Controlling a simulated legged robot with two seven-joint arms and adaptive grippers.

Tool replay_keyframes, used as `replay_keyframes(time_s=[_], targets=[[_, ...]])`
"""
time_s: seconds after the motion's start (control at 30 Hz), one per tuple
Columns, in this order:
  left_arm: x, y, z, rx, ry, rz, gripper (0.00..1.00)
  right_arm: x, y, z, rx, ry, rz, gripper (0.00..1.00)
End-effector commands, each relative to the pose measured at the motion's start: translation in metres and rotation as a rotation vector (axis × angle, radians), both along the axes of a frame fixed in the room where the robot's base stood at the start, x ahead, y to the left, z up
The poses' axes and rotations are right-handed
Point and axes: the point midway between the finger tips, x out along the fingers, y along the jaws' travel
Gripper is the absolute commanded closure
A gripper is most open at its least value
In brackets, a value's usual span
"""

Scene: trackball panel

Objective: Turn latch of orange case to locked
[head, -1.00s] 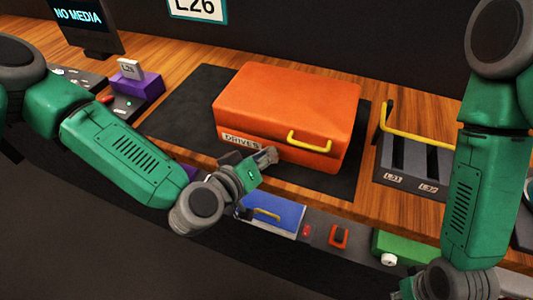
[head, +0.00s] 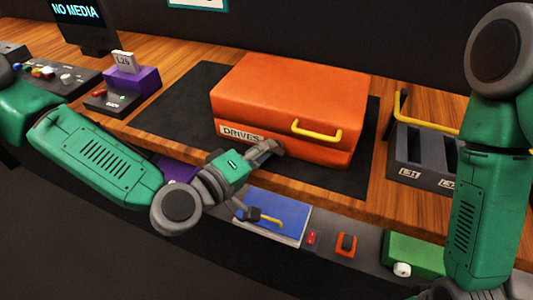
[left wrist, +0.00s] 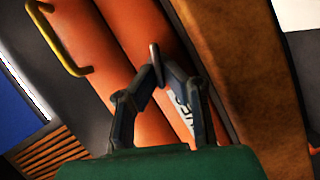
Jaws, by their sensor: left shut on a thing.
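The closed orange case (head: 288,92) lies on a black mat, with a yellow handle (head: 317,131) and a white DRIVES label (head: 241,132) on its front. My left gripper (head: 272,148) is at the case's front, between label and handle. In the left wrist view its fingers (left wrist: 155,72) are closed together at a small grey latch (left wrist: 154,52) over the seam between lid and base. The fingers partly hide the label (left wrist: 185,108). The latch is too small and covered in the head view to tell its setting. My right arm is at the right; its gripper is out of frame.
The black mat (head: 180,110) lies on the wooden desk. A dark slotted rack (head: 425,155) with a yellow bar stands right of the case. A purple block (head: 135,80) stands left. A blue panel (head: 275,218) and a red switch (head: 346,244) lie below the desk edge.

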Motion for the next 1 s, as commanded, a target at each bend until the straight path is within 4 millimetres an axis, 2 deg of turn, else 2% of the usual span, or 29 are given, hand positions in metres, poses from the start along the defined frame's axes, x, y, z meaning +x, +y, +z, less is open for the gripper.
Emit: replay_keyframes(time_s=[0.03, 0.53, 0.57, 0.6, 0.87, 1.0], targets=[[-0.002, 0.0011, -0.0077, -0.002, 0.017, -0.001, 1.0, 0.0001, 0.0, -0.0031, 0.0, 0.0, 0.0, 1.0], [-0.0027, 0.001, -0.0074, -0.018, 0.025, -0.003, 1.0, 0.0001, 0.0, -0.0042, 0.0, 0.0, 0.0, 1.0], [-0.0026, 0.001, -0.0075, -0.018, 0.025, -0.003, 0.83, 0.0001, 0.0, -0.0042, 0.0, 0.0, 0.0, 1.0], [-0.0026, 0.0009, -0.0072, -0.019, 0.024, -0.002, 0.73, 0.0001, 0.0, -0.0042, 0.0, 0.0, 0.0, 1.0], [-0.0023, 0.0016, -0.0066, -0.019, 0.023, -0.001, 0.73, -0.0001, 0.0, -0.0042, 0.0, -0.001, 0.0, 1.0], [-0.011, 0.0092, -0.0054, -0.019, 0.023, -0.001, 0.73, -0.0015, 0.0, -0.0039, 0.0, -0.002, 0.0, 1.0]])
